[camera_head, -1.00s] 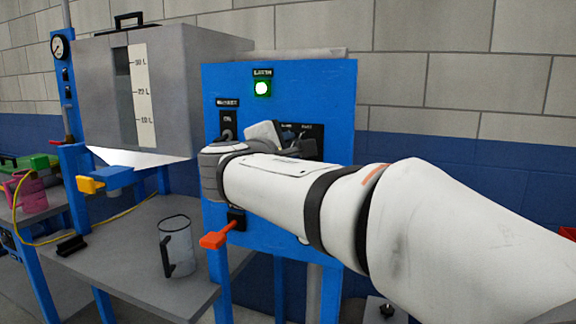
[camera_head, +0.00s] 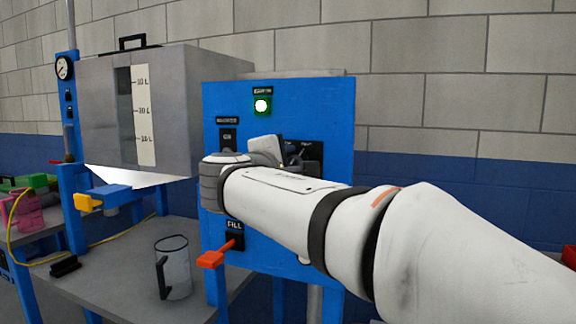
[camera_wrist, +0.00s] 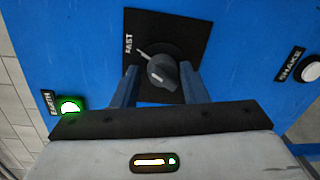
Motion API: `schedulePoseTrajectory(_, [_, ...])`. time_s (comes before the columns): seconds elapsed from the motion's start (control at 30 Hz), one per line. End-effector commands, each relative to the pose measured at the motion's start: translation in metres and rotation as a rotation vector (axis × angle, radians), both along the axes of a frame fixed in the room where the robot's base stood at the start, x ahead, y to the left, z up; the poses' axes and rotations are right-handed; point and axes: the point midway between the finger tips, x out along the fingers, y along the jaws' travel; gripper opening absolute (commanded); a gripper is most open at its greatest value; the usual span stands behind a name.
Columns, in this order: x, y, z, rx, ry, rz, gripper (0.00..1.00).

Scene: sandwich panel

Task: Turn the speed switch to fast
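The speed switch is a dark round knob (camera_wrist: 163,72) on a black plate (camera_wrist: 190,28) of the blue panel, at the upper middle of the wrist view. The plate's word FAST (camera_wrist: 129,44) is to the knob's left, and a pale pointer mark shows at the knob's upper left, towards that word. The plate's other label is hidden there. My gripper (camera_wrist: 158,75) has its two blue fingers apart, one on each side of the knob; I cannot tell whether either touches it. In the head view the plate (camera_head: 308,156) is partly covered by my arm, and the knob is hard to make out.
The blue panel (camera_head: 330,105) has a lit green lamp (camera_head: 262,106), a black switch (camera_head: 228,139) and a red FILL lever (camera_head: 212,259). A clear jug (camera_head: 180,275) stands on the grey bench (camera_head: 110,285) below a grey tank (camera_head: 175,80). A white SHAKE button (camera_wrist: 312,72) is nearby.

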Motion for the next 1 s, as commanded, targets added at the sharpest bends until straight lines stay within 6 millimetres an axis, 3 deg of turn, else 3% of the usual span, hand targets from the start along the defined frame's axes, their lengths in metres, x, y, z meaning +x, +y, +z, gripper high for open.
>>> schedulePoseTrajectory(0.13, [0.000,0.000,-0.001,-0.001,0.003,0.000,0.51])
schedulePoseTrajectory(0.43, [-0.004,0.002,-0.001,-0.002,0.004,-0.001,0.51])
schedulePoseTrajectory(0.8, [-0.057,0.024,0.003,-0.001,0.003,0.003,0.51])
schedulePoseTrajectory(1.0, [-0.070,0.029,0.003,-0.002,0.003,0.001,0.51])
